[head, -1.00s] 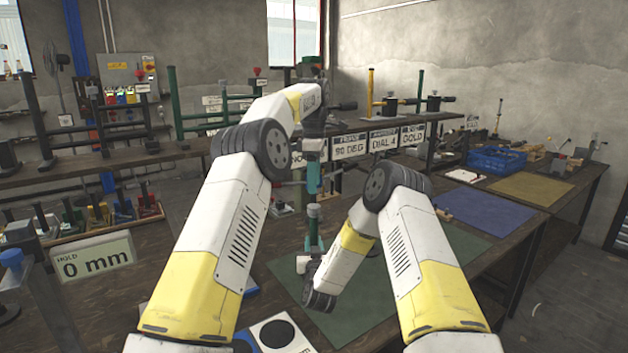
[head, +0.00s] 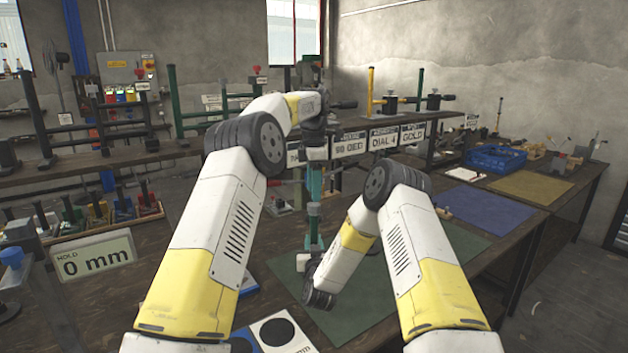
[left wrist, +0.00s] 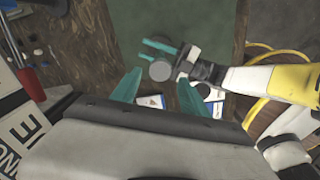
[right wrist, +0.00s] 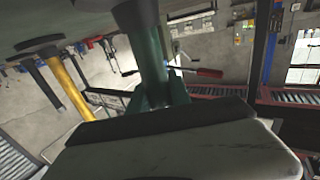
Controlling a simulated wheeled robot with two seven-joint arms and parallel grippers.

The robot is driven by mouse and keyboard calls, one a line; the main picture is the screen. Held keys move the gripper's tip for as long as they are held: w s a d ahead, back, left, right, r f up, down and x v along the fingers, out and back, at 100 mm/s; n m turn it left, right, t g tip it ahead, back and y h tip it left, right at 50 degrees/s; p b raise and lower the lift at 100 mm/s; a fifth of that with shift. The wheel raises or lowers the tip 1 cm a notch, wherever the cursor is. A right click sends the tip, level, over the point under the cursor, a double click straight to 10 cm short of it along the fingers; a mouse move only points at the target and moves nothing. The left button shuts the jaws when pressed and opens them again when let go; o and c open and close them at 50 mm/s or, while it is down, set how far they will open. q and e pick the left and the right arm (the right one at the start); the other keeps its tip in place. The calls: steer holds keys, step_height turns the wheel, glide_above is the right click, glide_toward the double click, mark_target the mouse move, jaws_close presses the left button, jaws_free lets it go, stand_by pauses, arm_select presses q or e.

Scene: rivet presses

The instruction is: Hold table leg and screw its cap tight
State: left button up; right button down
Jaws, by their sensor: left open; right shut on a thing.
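The green table leg (head: 313,237) stands upright over the green mat in the head view, with a small grey cap (head: 314,209) at its top. My right gripper (right wrist: 160,92) is shut on the leg, which runs up between its fingers in the right wrist view. My left gripper (head: 315,182) is above the cap with its teal fingers pointing down. In the left wrist view its two fingers (left wrist: 157,92) are spread and empty, and the round grey cap (left wrist: 160,70) shows beyond them, apart from both. The leg's foot is partly hidden by my right arm.
A green mat (head: 372,305) covers the bench under the leg. A "0 mm" sign (head: 95,258) stands at left. A rack with signs (head: 384,139) is behind my left gripper. A blue crate (head: 496,158) and a blue mat (head: 488,210) are at right.

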mark_target(314, 204)
arm_select(q)
steer(key=shift+f, duration=2.45)
